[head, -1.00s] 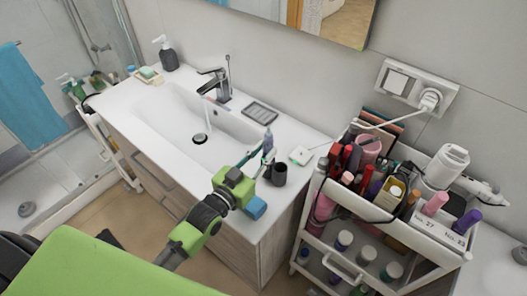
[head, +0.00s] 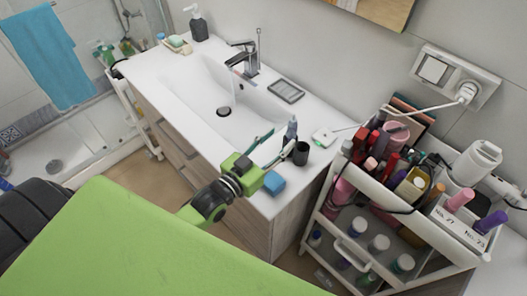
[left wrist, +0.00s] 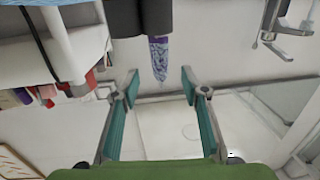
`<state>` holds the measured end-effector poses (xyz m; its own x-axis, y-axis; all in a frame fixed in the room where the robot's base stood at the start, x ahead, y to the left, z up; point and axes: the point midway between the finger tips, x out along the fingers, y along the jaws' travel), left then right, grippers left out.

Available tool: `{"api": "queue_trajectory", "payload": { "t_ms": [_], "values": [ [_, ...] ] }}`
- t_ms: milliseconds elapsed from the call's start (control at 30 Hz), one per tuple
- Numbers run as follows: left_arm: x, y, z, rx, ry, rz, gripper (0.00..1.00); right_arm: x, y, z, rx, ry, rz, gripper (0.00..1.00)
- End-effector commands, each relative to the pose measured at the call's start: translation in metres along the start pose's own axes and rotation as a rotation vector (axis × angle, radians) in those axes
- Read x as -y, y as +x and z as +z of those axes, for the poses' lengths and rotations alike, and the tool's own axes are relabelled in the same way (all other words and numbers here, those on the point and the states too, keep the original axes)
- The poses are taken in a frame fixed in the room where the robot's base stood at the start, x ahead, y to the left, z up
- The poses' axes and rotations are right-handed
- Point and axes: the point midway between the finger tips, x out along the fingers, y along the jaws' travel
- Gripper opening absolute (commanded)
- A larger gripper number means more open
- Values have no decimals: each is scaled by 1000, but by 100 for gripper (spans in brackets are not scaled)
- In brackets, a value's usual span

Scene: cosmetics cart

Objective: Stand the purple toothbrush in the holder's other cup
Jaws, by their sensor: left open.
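The purple toothbrush stands with its purple patterned end out of a dark cup, seen upside down in the left wrist view (left wrist: 159,58). In the head view the toothbrush (head: 291,130) is small and greyish. Two dark cups of the holder sit side by side in the left wrist view (left wrist: 126,18); the toothbrush is in the right-hand one there, the other looks empty. In the head view one cup (head: 302,154) shows clearly; the other is largely hidden by my gripper. My left gripper (head: 275,149) is open, its fingers either side of the toothbrush's line, not touching it. My right gripper is out of view.
A blue block-like item (head: 274,183) lies at the counter's front edge beside my gripper. The washbasin (head: 205,100) and tap (head: 243,58) are to the left. A crowded cosmetics cart (head: 392,200) stands close on the right. A small white item (head: 323,137) lies behind the cup.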

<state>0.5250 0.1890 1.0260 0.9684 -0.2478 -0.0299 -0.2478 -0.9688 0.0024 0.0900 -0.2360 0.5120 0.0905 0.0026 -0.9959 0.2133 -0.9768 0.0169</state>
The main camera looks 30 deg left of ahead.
Motion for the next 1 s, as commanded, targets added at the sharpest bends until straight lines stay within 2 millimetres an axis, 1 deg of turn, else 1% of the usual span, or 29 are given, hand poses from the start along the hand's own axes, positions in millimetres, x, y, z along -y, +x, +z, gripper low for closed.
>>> {"api": "queue_trajectory", "payload": {
  "t_ms": [33, 200, 300, 400, 567, 1000],
  "values": [
    [0, -13, 1, 4, 1, 0, 41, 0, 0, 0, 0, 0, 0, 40],
    [0, -45, 0, 0, 1, 0, 41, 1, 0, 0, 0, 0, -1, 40],
    [0, -59, -1, -1, 1, 0, 41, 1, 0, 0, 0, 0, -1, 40],
    [0, -67, -2, -3, 1, 0, 41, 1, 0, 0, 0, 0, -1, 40],
    [0, -73, -2, -5, 1, 0, 41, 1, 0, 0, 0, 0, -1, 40],
    [0, -73, -2, -6, 1, 0, 41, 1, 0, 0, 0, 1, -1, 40]
  ]
}}
